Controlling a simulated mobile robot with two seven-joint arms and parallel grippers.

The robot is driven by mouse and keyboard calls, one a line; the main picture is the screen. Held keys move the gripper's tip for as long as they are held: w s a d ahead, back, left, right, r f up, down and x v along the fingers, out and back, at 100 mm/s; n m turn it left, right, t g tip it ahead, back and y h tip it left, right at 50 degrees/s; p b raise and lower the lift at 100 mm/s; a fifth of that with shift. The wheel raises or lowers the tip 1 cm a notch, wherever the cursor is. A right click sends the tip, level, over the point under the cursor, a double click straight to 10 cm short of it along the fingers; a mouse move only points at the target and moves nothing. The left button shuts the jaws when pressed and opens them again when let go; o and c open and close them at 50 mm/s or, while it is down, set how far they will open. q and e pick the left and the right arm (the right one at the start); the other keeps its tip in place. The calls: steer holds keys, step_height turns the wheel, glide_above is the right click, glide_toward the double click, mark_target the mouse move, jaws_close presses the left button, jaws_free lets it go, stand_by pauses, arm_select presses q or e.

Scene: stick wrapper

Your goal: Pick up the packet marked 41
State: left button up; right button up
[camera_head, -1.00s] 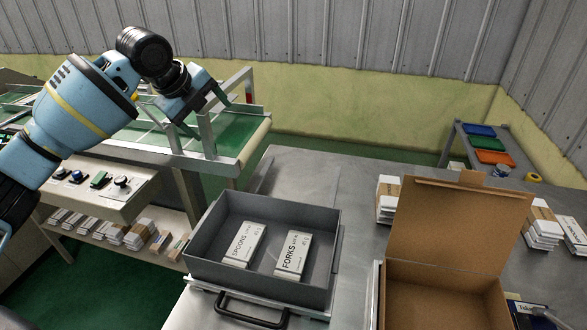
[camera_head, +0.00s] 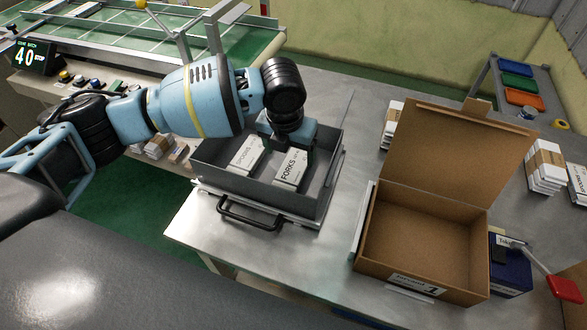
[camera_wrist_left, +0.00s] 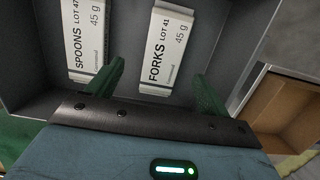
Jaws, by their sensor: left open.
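The packet marked 41 is a white carton labelled FORKS, LOT 41 (camera_wrist_left: 166,48). It lies in the grey tray (camera_head: 325,203), on the right, and also shows in the head view (camera_head: 290,171). A similar packet labelled SPOONS, LOT 47 (camera_wrist_left: 83,38) lies to its left in the same tray. My left gripper (camera_head: 288,150) is over the tray at its far side. In the left wrist view its green fingers (camera_wrist_left: 157,85) are spread and empty, with the FORKS packet between and beyond them, apart from both. My right gripper is out of view.
An open cardboard box (camera_head: 410,222) stands to the right of the tray on the metal table (camera_head: 330,260). The tray has a black handle (camera_head: 247,212) at the front. White packet stacks (camera_head: 544,168) stand at the right. A conveyor (camera_head: 110,45) is at the back left.

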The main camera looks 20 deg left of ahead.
mark_target(293, 167)
arm_select(q)
steer(key=shift+w+d+f, duration=0.15)
steer(key=shift+w+f, duration=0.05)
steer(key=shift+f, duration=1.2)
steer(key=shift+w+d+f, duration=0.1)
steer(key=shift+w+f, duration=0.05)
steer(key=shift+f, duration=1.25)
steer(key=shift+c, duration=0.4)
steer(key=c, duration=1)
